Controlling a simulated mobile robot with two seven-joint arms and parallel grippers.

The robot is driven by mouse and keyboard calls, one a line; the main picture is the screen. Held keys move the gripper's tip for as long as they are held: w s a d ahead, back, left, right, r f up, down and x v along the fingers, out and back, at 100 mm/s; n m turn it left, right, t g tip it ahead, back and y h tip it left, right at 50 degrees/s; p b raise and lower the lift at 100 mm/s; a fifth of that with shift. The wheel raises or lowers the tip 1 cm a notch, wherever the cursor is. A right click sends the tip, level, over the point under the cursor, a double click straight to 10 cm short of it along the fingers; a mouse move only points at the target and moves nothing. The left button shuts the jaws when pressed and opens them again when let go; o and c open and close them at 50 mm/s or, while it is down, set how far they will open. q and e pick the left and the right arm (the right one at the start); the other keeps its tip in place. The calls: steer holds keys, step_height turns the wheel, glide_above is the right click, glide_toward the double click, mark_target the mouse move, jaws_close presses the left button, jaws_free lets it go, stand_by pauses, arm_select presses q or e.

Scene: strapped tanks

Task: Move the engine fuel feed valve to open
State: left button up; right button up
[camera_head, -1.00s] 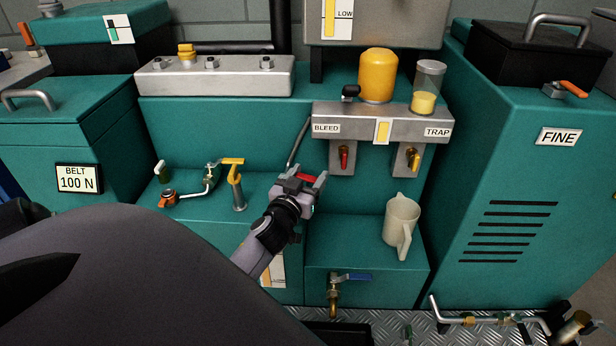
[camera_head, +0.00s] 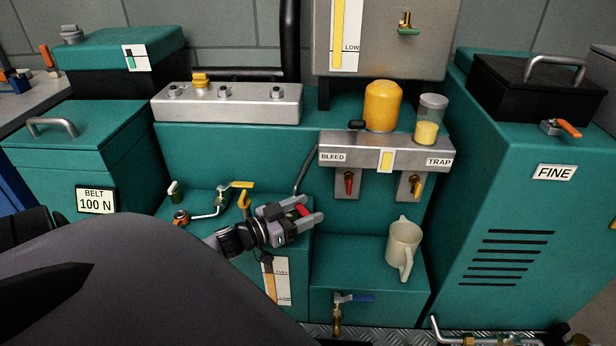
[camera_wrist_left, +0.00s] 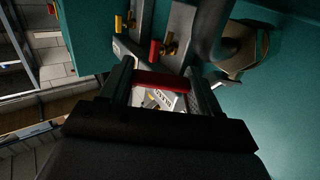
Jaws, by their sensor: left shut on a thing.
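My left gripper (camera_head: 303,212) is shut on a red handle (camera_head: 301,210), held between its two fingers in front of the teal cabinet. In the left wrist view the red handle (camera_wrist_left: 160,81) lies crosswise between the fingers. No label for the engine fuel feed valve can be read, and I cannot tell what the red handle is fixed to. A thin grey pipe (camera_head: 306,168) runs down behind the gripper. My right gripper is not in view.
A yellow lever (camera_head: 236,185) stands left of the gripper. Above right, a BLEED and TRAP block (camera_head: 355,154) carries a red lever (camera_head: 349,183) and a yellow one (camera_head: 417,188). A cream jug (camera_head: 403,248) stands on the lower ledge, above a blue-handled tap (camera_head: 356,297).

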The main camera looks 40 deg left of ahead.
arm_select(q)
steer(key=shift+s+a+m+h, duration=0.1)
steer(key=shift+s+m+h, duration=0.2)
steer(key=shift+m+h, duration=0.35)
steer(key=shift+g+h, duration=0.25)
steer(key=shift+g, duration=0.05)
steer(key=o, duration=1.5)
steer(key=shift+s, duration=0.1)
steer(key=shift+p+v, duration=0.55)
steer(key=shift+v, duration=2.95)
